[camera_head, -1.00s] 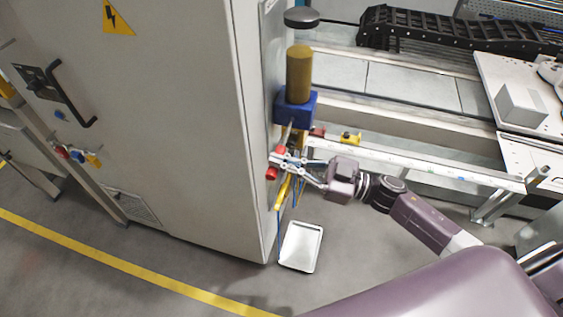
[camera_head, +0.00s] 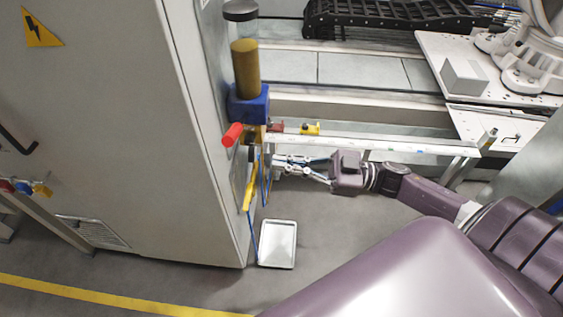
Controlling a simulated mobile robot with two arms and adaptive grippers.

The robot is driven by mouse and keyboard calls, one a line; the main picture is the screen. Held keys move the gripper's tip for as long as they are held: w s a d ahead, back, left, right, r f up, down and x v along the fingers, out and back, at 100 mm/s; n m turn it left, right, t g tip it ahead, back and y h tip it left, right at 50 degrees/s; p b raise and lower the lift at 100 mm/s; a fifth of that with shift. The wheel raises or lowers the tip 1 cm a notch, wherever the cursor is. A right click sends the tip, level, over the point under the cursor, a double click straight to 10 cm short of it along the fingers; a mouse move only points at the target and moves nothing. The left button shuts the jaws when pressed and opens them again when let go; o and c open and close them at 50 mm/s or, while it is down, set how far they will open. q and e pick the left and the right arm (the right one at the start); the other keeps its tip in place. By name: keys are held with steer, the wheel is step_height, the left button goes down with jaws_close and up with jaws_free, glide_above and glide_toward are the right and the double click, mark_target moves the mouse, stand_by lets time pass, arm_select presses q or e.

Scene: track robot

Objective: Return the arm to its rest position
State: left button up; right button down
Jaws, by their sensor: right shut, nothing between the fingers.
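My right arm (camera_head: 400,184) comes in from the right and reaches left, low in front of the metal rail. My right gripper (camera_head: 278,166) is shut and empty. Its fingertips are close to the yellow and blue parts on the side of the grey cabinet; I cannot tell if they touch. A red handle (camera_head: 232,134) sticks out from the cabinet side, up and to the left of the gripper. My left gripper does not show.
The grey cabinet (camera_head: 120,130) fills the left. A blue block with a brown cylinder (camera_head: 246,68) stands above the gripper. A metal tray (camera_head: 277,244) lies on the floor below. A white rail (camera_head: 365,146) runs behind the arm. The floor right of the tray is clear.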

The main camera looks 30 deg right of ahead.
stand_by(0.7)
steer(key=w+d+f+m+t+h, duration=0.2)
steer(key=d+f+m+h, duration=0.3)
steer(key=f, duration=0.7)
steer(key=w+d+f+m+t+h, duration=0.25)
steer(key=d+f+h, duration=0.45)
steer(key=f, duration=0.5)
steer(key=s+d+f+m+g+h, duration=0.1)
steer(key=s+f+m+g+h, duration=0.35)
steer(key=f, duration=0.75)
steer(key=s+a+f+g, duration=0.2)
steer(key=s+f+g, duration=0.1)
steer(key=s+f, duration=1.1)
steer(key=s+a+f+g, duration=0.3)
steer(key=s+a+f, duration=0.2)
steer(key=s, duration=0.6)
steer(key=s+a+f+n+g, duration=0.1)
steer(key=s+a+f+g, duration=0.2)
steer(key=s, duration=0.8)
steer(key=shift+a+f+g, duration=0.4)
steer(key=shift+a+f, duration=0.5)
steer(key=shift+a, duration=0.15)
steer(key=c, duration=2.7)
jaws_free()
steer(key=shift+w, duration=0.1)
